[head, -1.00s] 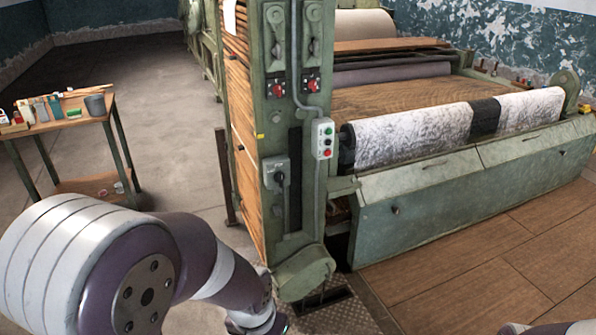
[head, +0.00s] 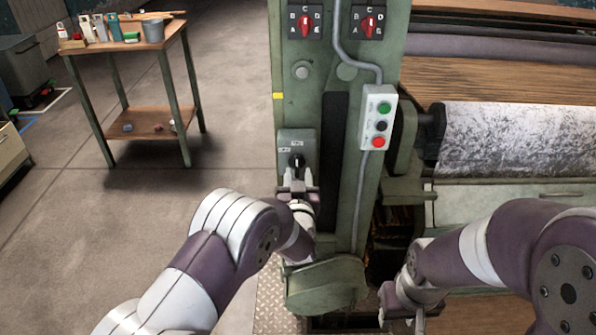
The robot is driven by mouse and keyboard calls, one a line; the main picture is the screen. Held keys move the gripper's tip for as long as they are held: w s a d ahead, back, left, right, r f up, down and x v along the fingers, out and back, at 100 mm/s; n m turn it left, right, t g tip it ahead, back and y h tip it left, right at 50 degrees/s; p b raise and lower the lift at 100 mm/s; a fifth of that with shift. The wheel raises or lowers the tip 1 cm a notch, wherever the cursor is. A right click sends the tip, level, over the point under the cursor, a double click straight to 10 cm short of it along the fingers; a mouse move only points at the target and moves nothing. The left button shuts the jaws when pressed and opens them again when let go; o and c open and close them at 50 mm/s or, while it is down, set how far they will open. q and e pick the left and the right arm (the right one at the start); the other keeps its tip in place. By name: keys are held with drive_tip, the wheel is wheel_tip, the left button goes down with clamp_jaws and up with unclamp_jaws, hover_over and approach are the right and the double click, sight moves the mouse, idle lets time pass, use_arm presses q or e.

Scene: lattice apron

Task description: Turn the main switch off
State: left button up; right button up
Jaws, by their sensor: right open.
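The main switch (head: 296,143) is a grey-green box with small white labels and a black rotary knob (head: 296,160), low on the front of the green machine post. My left gripper (head: 298,178) is at the knob, with its fingers just below or around it in the head view. The lower part of the switch is hidden behind the gripper. I cannot tell whether the fingers touch the knob or how far apart they are. My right gripper (head: 402,312) is open and empty, low in the picture, right of the post's foot.
A push-button box (head: 379,118) with green, dark and red buttons is on the post, right of the switch. Two red selector knobs (head: 305,25) (head: 369,26) are above. A patterned roll (head: 520,135) lies right. A small wooden table (head: 110,45) stands left, with clear floor between.

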sight(297, 166)
use_arm(q)
drive_tip(key=shift+w+a+r, duration=0.1)
drive_tip(key=shift+w+a, duration=0.05)
drive_tip(key=shift+w, duration=0.4)
drive_tip(key=shift+w+a+r, duration=0.1)
drive_tip(key=shift+w, duration=0.8)
drive_tip(key=shift+w+d+f, duration=0.15)
drive_tip(key=shift+w, duration=0.05)
drive_tip(key=shift+s, duration=0.1)
clamp_jaws()
use_arm(e)
drive_tip(key=shift+s+a, duration=0.2)
drive_tip(key=shift+s, duration=0.05)
drive_tip(key=shift+f, duration=0.1)
